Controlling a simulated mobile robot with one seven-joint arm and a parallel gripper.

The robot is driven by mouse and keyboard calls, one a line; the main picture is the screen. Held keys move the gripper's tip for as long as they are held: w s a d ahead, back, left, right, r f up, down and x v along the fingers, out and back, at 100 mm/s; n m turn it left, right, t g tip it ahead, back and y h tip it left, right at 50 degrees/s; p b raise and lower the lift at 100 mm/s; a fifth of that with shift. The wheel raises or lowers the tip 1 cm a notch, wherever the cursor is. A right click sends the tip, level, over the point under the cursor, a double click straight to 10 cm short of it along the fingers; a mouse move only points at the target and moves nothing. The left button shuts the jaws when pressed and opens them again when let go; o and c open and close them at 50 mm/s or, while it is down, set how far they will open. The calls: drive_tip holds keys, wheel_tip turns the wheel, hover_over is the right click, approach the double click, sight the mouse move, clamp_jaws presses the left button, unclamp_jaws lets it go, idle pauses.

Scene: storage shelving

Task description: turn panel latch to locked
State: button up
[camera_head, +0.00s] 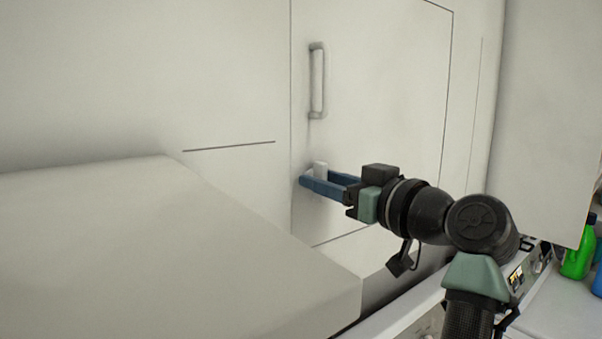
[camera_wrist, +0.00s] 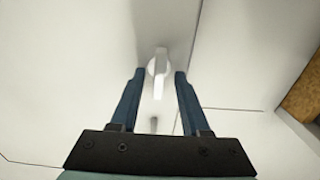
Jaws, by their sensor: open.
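The panel latch (camera_wrist: 159,66) is a small pale knob with a raised grip on a white panel. In the wrist view it sits just beyond and between the two blue fingertips of my gripper (camera_wrist: 160,74), with a gap on each side. The grip runs roughly up and down in that view. In the head view the latch (camera_head: 320,170) shows at the fingers of my gripper (camera_head: 309,180), which is open. Contact between fingers and latch cannot be told. The lower part of the latch is hidden behind the fingers in the head view.
A grey bar handle (camera_head: 317,80) is on the same panel (camera_head: 390,90) above the latch. A large pale block (camera_head: 150,240) fills the lower left. Green and blue bottles (camera_head: 578,262) stand at the far right. A brown surface (camera_wrist: 303,92) shows at the wrist view's right edge.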

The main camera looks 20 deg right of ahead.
drive_tip(key=shift+w+a, duration=0.1)
drive_tip(key=shift+w, duration=0.15)
drive_tip(key=shift+s+d+r, duration=0.1)
drive_tip(key=shift+s+d, duration=0.1)
drive_tip(key=shift+s, duration=0.1)
drive_tip(key=shift+c, duration=1)
clamp_jaws()
